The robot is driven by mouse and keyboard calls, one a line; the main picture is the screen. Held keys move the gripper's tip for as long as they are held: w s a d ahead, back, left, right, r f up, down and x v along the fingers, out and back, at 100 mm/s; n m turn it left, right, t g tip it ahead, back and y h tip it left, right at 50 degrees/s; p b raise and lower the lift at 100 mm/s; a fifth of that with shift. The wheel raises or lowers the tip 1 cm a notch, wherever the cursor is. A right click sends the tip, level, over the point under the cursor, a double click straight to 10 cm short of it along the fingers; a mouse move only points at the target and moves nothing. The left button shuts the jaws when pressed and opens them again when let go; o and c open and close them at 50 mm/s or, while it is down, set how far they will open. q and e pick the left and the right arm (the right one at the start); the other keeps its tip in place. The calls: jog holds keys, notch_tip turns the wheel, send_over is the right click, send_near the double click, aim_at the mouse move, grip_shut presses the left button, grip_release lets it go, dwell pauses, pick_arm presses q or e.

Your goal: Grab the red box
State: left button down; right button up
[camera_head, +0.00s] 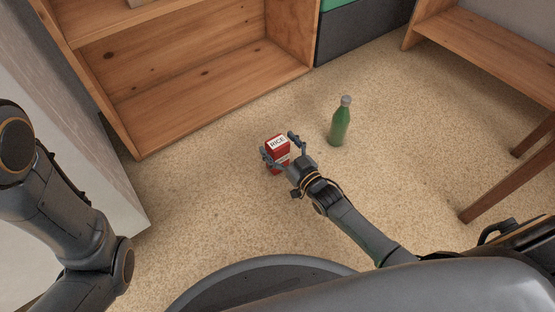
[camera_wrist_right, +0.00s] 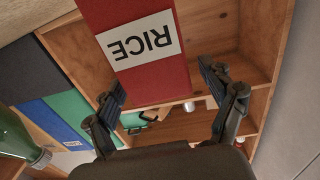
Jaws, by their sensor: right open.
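The red box (camera_head: 277,145) has a white label reading RICE and stands on the speckled floor in front of the wooden shelf. In the right wrist view the red box (camera_wrist_right: 152,72) fills the upper middle, with its label upside down. My right gripper (camera_head: 279,144) is open, with its fingers at either side of the box's near part. In the wrist view the right gripper's fingers (camera_wrist_right: 167,92) are spread wide, and I cannot tell whether they touch the box. My left arm shows at the left of the head view, but its gripper is out of view.
A green bottle (camera_head: 340,124) stands upright on the floor to the right of the box, and shows at the wrist view's left edge (camera_wrist_right: 14,135). The wooden shelf (camera_head: 205,82) is behind. A wooden bench (camera_head: 490,52) is at the right. Open floor lies between.

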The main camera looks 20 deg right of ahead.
jog(key=shift+w+a, duration=0.1)
jog(key=shift+w, duration=0.15)
jog(key=shift+c, duration=0.4)
grip_shut()
jog(key=shift+r, duration=0.1)
jog(key=shift+r, duration=0.15)
